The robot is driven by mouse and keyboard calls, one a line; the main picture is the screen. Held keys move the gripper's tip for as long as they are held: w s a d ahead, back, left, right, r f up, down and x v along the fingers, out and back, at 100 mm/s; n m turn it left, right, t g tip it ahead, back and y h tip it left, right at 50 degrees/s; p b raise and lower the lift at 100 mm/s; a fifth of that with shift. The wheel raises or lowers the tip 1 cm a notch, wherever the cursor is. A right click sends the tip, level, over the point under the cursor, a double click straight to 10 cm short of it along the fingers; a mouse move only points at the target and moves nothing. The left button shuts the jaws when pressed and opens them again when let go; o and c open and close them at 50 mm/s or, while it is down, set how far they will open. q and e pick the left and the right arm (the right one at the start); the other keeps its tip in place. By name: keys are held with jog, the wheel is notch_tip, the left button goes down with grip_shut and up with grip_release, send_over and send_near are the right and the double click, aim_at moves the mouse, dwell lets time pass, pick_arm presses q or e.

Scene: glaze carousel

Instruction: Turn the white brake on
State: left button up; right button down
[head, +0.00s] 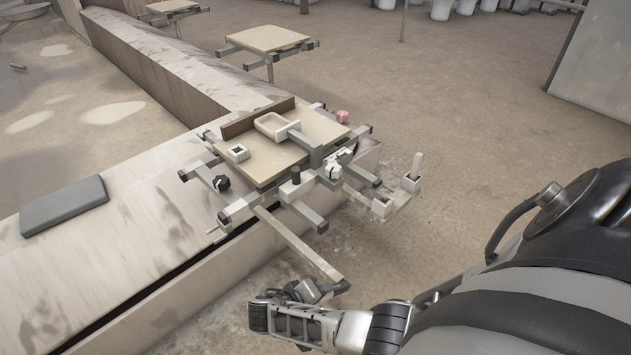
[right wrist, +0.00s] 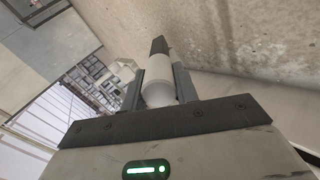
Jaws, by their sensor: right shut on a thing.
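My right gripper (head: 318,289) is at the outer end of a pale bar (head: 298,244) that reaches out from the carousel's near side. In the right wrist view its fingers (right wrist: 158,88) are shut on a pale, rounded handle (right wrist: 159,92) with a dark end. The carousel carries a square tan board (head: 290,155) and several grey arms. A small white fitting (head: 334,171) sits at its near right edge; I cannot tell for sure whether this is the white brake. My left gripper is not in view.
A dark grey pad (head: 64,206) lies on the low wall at left. Another tan-topped stand (head: 268,38) is behind. The floor to the right is clear.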

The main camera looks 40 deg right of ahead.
jog(key=c, duration=1.1)
grip_release()
jog(key=shift+f, duration=0.1)
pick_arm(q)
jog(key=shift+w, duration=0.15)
pick_arm(e)
jog(key=shift+o, duration=0.2)
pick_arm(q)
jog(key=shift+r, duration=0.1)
pick_arm(e)
jog(key=shift+a+r, duration=0.2)
jog(key=shift+r, duration=0.05)
pick_arm(q)
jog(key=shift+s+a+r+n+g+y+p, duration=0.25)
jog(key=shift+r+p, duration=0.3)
jog(key=shift+p, duration=0.95)
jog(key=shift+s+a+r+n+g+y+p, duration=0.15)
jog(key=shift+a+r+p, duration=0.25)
jog(key=shift+p, duration=1.05)
pick_arm(e)
jog(key=v, duration=1.1)
jog(key=shift+a+r, duration=0.15)
jog(key=shift+a, duration=0.1)
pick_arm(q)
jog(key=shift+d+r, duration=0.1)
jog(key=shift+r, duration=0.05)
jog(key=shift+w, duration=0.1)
